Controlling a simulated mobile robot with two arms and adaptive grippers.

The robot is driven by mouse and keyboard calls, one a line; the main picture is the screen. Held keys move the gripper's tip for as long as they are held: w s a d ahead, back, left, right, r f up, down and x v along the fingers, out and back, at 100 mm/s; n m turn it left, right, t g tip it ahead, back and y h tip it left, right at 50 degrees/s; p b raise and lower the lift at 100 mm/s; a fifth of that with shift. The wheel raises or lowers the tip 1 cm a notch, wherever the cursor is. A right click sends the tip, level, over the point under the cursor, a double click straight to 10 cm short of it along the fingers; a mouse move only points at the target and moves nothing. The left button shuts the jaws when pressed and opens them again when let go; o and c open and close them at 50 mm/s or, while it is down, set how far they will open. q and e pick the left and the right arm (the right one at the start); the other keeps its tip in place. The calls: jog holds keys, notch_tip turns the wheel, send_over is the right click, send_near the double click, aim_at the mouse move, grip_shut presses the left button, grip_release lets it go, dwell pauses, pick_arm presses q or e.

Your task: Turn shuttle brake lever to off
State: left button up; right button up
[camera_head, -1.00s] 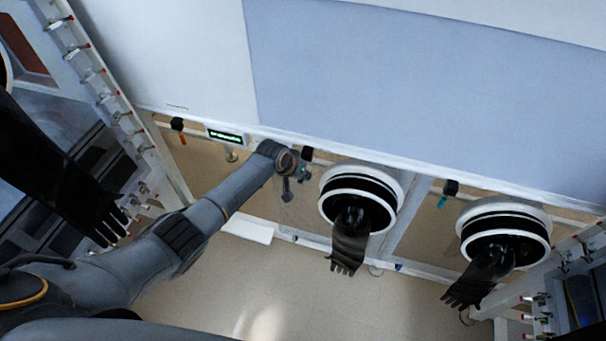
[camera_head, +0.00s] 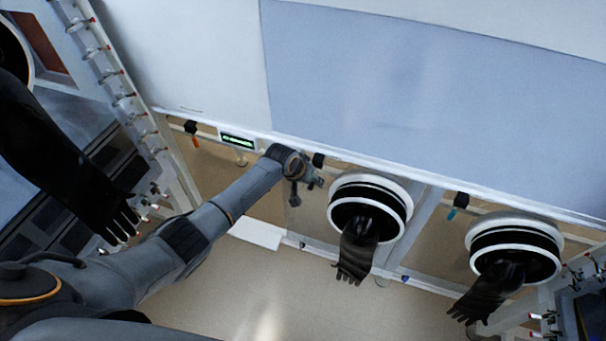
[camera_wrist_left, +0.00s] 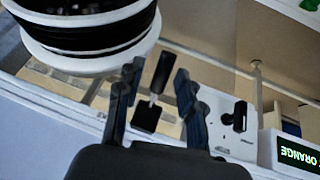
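My left gripper (camera_head: 312,182) is at the front panel, just left of the near glove port. In the left wrist view the left gripper (camera_wrist_left: 158,73) is open, with a dark paddle-shaped lever (camera_wrist_left: 160,75) showing between its fingers. The lever has a pale shaft and a black base block (camera_wrist_left: 147,116); I see no finger closed on it. The frames do not show whether this is the shuttle brake lever. A black block (camera_head: 318,160) beside the gripper in the head view seems to be its base. My right gripper is not in view.
A black-handled knob (camera_wrist_left: 240,117) sits on a white plate, beside a lit display (camera_wrist_left: 297,155) reading ORANGE upside down. Glove ports (camera_head: 371,205) with hanging black gloves (camera_head: 357,252) stand to the right. Orange (camera_head: 195,141) and teal (camera_head: 452,214) handles hang along the rail.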

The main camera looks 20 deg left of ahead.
pick_arm(q)
jog(key=v, duration=1.1)
jog(key=shift+s+a, duration=0.1)
jog(key=shift+s, duration=0.05)
dwell(0.3)
